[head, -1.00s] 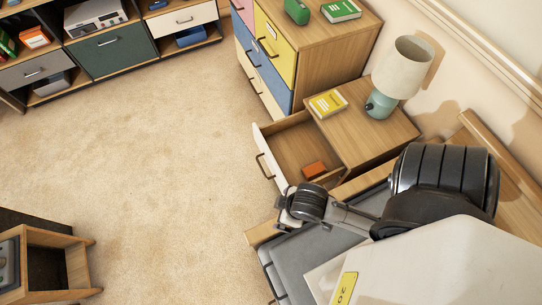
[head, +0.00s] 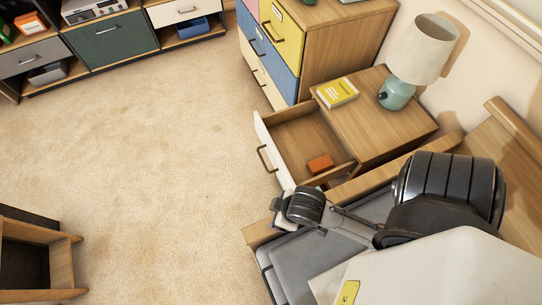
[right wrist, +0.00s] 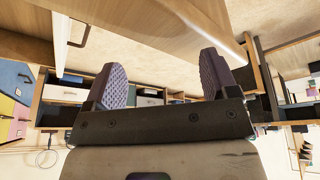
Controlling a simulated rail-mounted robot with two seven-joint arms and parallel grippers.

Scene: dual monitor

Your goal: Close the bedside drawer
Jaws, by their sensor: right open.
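The bedside drawer (head: 315,130) juts out well open from the wooden bedside table (head: 390,125). It has a white front with a dark handle (head: 265,158), and an orange box (head: 320,164) lies inside. In the head view my right arm comes in from the lower right, its wrist at the drawer's near front corner; the gripper is hidden there. In the right wrist view my right gripper (right wrist: 163,80) is open, nothing between its fingers. My left gripper is not in view.
A teal lamp (head: 396,92) and a yellow book (head: 337,92) stand on the bedside table. A chest with coloured drawers (head: 290,45) stands behind it. A low shelf unit (head: 113,40) lines the back. The carpet (head: 150,165) on the left is free.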

